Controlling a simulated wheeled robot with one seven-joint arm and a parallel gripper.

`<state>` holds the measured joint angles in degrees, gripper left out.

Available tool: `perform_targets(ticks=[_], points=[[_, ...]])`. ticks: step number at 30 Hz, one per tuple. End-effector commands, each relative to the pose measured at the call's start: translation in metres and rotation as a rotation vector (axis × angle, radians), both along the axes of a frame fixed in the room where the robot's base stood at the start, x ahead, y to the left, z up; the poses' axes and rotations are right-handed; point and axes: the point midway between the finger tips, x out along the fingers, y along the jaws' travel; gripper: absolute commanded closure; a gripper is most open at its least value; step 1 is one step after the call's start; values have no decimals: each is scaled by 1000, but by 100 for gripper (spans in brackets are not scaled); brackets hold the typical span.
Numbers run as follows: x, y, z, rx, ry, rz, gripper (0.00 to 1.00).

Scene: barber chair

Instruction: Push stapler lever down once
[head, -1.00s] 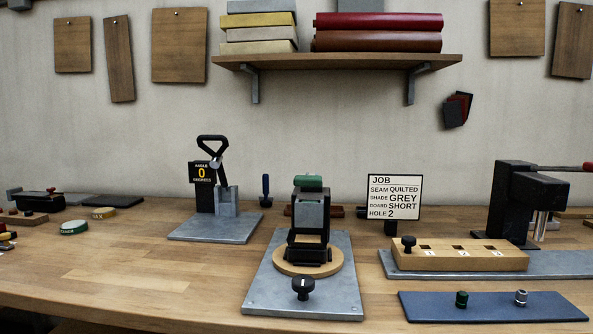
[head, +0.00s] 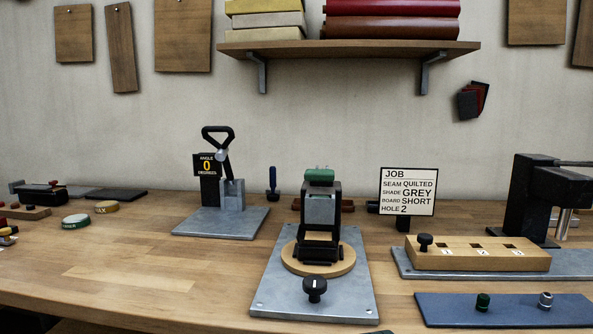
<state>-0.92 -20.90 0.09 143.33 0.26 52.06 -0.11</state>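No part here is labelled stapler, so I cannot tell for sure which device it is. The black press (head: 543,200) at the right has a thin lever (head: 575,163) running out level past the right edge, with a metal ram (head: 563,222) below its head. A low black device (head: 38,191) with a small red part lies at the far left. My gripper does not show clearly; a small dark sliver at the bottom edge is too cut off to name.
A chair model (head: 319,220) stands on a round wooden turntable on a steel plate (head: 340,295) with a black knob (head: 315,289). A wooden block (head: 487,263) with numbered holes and a blue mat (head: 450,313) lie at the right. The left front bench (head: 130,275) is clear.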

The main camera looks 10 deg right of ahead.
Motion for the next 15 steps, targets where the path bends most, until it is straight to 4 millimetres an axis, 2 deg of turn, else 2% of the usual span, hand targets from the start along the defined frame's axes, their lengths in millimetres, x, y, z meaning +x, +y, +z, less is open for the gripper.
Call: perform_targets(ticks=[1, 4, 5, 15], points=[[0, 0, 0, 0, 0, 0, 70], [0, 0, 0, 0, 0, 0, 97], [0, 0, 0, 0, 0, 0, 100], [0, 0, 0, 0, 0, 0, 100]])
